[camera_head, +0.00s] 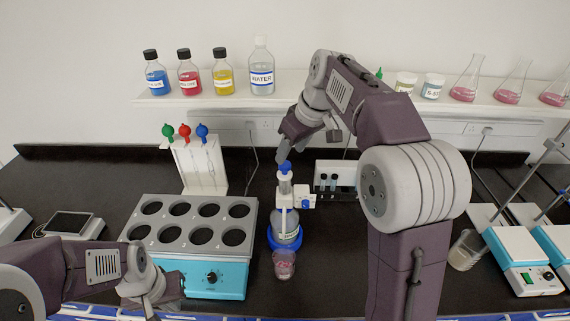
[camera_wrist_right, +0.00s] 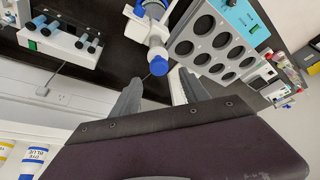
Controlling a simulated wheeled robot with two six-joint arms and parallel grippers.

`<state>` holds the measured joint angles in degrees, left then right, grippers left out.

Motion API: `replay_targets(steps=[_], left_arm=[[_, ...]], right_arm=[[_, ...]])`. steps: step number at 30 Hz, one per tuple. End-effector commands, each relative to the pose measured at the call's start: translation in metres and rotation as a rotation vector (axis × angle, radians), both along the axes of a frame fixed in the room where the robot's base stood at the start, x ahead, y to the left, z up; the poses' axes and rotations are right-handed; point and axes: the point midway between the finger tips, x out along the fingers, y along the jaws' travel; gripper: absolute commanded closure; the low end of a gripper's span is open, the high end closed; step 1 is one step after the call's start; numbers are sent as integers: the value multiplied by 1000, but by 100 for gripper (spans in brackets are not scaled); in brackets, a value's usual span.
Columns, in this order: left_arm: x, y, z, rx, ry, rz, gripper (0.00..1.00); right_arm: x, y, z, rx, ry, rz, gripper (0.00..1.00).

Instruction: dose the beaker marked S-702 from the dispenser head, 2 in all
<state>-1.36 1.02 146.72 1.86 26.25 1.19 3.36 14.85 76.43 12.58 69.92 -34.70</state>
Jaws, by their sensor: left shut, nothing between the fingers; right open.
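The bottle-top dispenser stands mid-table, with a white dispenser head (camera_head: 287,195), a blue top knob (camera_head: 285,168) and a blue base ring. A small beaker (camera_head: 284,264) with pinkish contents or markings stands just in front of it; its label is not readable. My right gripper (camera_head: 284,155) is open, pointing down just above the knob. In the right wrist view, the blue knob (camera_wrist_right: 158,63) shows between and beyond the open fingers (camera_wrist_right: 160,85); contact cannot be told. My left gripper (camera_head: 152,308) is shut and empty at the lower left, away from the dispenser.
A turquoise multi-hole heating block (camera_head: 215,280) stands left of the dispenser. Behind are a pipette stand (camera_head: 200,165) and a white tube rack (camera_head: 335,178). Another beaker (camera_head: 466,250) and hotplates (camera_head: 522,250) stand right. Bottles and flasks line the shelf (camera_head: 230,105).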

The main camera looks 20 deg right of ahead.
Motion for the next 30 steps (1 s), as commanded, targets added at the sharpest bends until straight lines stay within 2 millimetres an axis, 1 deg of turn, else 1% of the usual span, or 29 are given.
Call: replay_targets(steps=[1, 3, 8, 12, 18, 20, 21, 24, 30], left_arm=[[0, 0, -1, 0, 0, -1, 100], [0, 0, 0, 0, 1, -1, 100], [0, 0, 1, 0, 1, -1, 100], [0, 0, 2, 0, 1, -1, 100], [0, 0, 1, 0, 1, -2, 100], [0, 0, 1, 0, 1, -2, 100], [0, 0, 1, 0, 1, -2, 100], [0, 0, 1, 0, 1, -2, 100], [0, 0, 1, 0, 1, -2, 100]], right_arm=[[3, 3, -11, 0, 5, 2, 47], [8, 5, -24, 0, 5, 1, 47], [16, 9, -45, 0, 2, -1, 47], [19, 11, -51, 0, -1, 0, 47], [19, 11, -52, 0, -1, 0, 47], [19, 11, -52, 0, -1, 0, 64], [19, 11, -52, 0, -1, 0, 75], [19, 11, -52, 0, -1, 0, 100], [19, 11, -52, 0, -1, 0, 100]])
